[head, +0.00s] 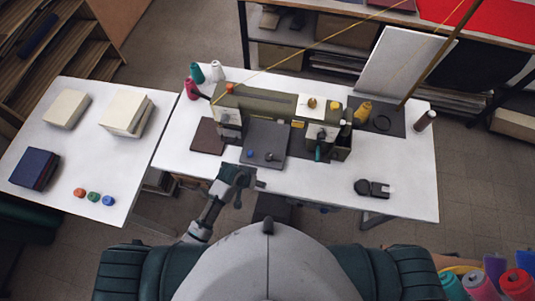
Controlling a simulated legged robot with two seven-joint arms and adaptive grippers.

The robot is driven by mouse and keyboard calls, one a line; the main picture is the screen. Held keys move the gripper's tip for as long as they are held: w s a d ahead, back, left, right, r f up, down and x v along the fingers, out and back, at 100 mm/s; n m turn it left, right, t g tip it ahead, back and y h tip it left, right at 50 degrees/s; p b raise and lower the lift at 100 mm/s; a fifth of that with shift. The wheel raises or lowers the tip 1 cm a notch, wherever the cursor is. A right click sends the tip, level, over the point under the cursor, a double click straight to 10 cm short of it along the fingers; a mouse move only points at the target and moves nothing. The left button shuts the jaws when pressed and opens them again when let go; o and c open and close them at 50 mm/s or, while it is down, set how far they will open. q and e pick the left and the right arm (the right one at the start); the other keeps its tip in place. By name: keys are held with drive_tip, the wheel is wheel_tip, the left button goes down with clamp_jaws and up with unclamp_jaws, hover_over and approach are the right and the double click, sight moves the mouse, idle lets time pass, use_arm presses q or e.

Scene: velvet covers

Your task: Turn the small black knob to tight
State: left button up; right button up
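An olive-green sewing machine (262,100) stands on the white table (400,165). A grey plate (262,136) in front of its left part carries a small blue knob (250,154) and a small dark knob-like part (270,157). I cannot tell for sure whether that dark part is the small black knob, or how far it is turned. My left gripper (244,181) is at the table's front edge, just below the plate and apart from the knobs. Its fingers are too small and dark to tell open from shut. My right gripper is out of view.
Thread spools (193,88) stand at the table's back left. A black tool-like object (372,188) lies at front right. A brown pad (208,136) lies left of the plate. A side table (110,165) holds books and coloured discs.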

use_arm(q)
drive_tip(key=w+d+r+m, duration=0.1)
drive_tip(key=w+d+r, duration=0.3)
drive_tip(key=d+r, duration=0.1)
wheel_tip(320, 180, up, 13)
drive_tip(key=m+g+y, duration=0.1)
drive_tip(key=g+y, duration=0.1)
drive_tip(key=y, duration=0.2)
hover_over(269, 156)
wheel_tip(269, 156, down, 18)
drive_tip(key=shift+w+r+p, duration=0.1)
drive_tip(key=shift+r+p, duration=0.05)
drive_tip(key=shift+p, duration=0.15)
drive_tip(key=c, duration=1.2)
